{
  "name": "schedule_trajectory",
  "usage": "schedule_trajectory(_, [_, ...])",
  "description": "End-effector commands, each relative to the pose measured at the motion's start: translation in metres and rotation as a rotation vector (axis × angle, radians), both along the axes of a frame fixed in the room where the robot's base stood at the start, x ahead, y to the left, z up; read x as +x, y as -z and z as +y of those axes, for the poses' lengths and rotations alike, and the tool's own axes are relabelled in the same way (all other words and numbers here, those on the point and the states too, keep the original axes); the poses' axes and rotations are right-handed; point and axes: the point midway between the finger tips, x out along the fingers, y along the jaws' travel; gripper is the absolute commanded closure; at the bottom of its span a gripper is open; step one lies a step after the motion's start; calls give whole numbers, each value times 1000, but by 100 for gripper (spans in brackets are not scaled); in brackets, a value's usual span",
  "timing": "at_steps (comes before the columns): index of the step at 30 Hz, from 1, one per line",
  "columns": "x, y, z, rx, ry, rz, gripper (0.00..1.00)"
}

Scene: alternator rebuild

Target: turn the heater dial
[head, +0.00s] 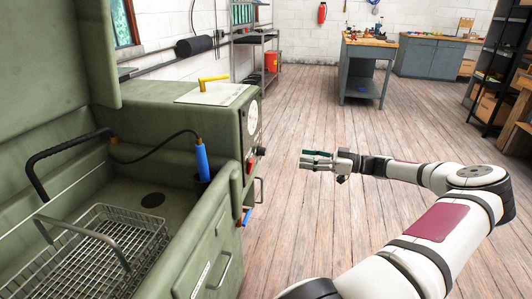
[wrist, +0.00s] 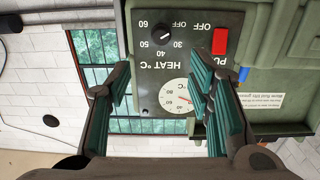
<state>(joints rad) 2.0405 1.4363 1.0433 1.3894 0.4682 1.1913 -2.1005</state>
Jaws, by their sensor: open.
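The heater dial (wrist: 163,36) is a round black knob with a pale pointer line on a dark panel (wrist: 190,70) marked HEAT °C, OFF, 30 and 60. The panel appears upside down in the wrist view. My gripper (wrist: 163,85) is open and empty, with its green-padded fingers on either side of the picture. The dial shows beyond the fingertips, above the middle of the gap; nothing touches it. In the head view my gripper (head: 310,160) is held out to the right of the green washer cabinet (head: 222,225), apart from its front.
A red pump switch (wrist: 220,41) and a white gauge (wrist: 177,97) are close to the dial. In the head view a wire basket (head: 105,250) and a blue-handled brush (head: 201,160) are at the washer. The wooden floor (head: 300,105) beyond my gripper is clear.

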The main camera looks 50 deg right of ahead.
Motion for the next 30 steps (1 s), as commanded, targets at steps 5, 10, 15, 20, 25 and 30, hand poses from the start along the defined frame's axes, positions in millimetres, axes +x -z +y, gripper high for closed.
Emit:
schedule_trajectory(5, [26, 0, 12, 1, -8, 0, 52])
schedule_trajectory(10, [57, 0, 26, 1, -9, 1, 52])
schedule_trajectory(15, [87, 0, 38, 2, -8, 2, 52])
schedule_trajectory(20, [109, 0, 46, 1, -6, 3, 52])
schedule_trajectory(25, [121, 0, 51, 1, -6, 3, 52])
schedule_trajectory(30, [123, 0, 52, 1, -5, 4, 52])
